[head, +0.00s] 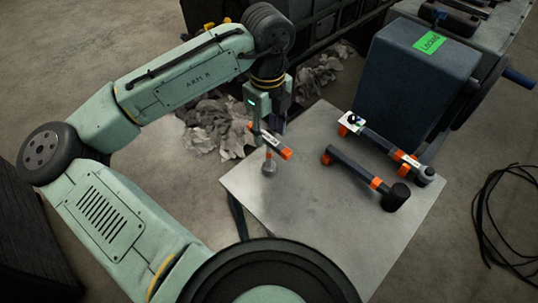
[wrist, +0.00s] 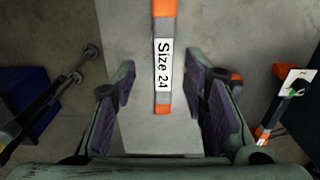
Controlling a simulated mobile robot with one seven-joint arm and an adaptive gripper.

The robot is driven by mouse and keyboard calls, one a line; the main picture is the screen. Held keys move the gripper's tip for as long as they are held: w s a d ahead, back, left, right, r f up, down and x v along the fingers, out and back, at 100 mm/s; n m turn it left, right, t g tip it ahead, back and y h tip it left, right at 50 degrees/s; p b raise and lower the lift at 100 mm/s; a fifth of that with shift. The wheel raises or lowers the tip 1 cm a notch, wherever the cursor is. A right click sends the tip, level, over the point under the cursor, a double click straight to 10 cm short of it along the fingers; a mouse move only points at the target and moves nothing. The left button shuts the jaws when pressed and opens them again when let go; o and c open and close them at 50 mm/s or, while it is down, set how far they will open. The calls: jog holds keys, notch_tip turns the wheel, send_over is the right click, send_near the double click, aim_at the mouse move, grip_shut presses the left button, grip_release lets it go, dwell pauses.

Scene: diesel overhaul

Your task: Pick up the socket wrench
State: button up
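A grey bar with orange ends and a white label (head: 274,142) is below my gripper in the head view. Its label reads "Size 24" in the wrist view (wrist: 163,65). A stem with a grey foot (head: 268,168) shows below the bar, at the metal plate, so it looks like an upright T-handled socket wrench. My gripper (head: 274,117) is above the bar, pointing down. In the wrist view my gripper (wrist: 163,93) is open, its fingers wide apart. The bar's near orange end appears between them, with gaps on both sides. Exact height above the bar cannot be told.
On the metal plate (head: 300,215), a black-headed mallet (head: 396,197) and a longer orange-banded tool (head: 382,143) lie to the right. A dark blue block with a green "Locked" label (head: 415,75) stands behind. Crumpled rags (head: 215,125) lie left; cables (head: 500,230) lie right.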

aim_at(269, 137)
notch_tip(269, 137, down, 5)
jog(key=shift+w+d+f+p, duration=0.1)
jog(key=shift+d+p, duration=0.05)
jog(key=shift+p, duration=0.45)
jog(key=shift+c, duration=0.2)
grip_shut()
dwell(0.4)
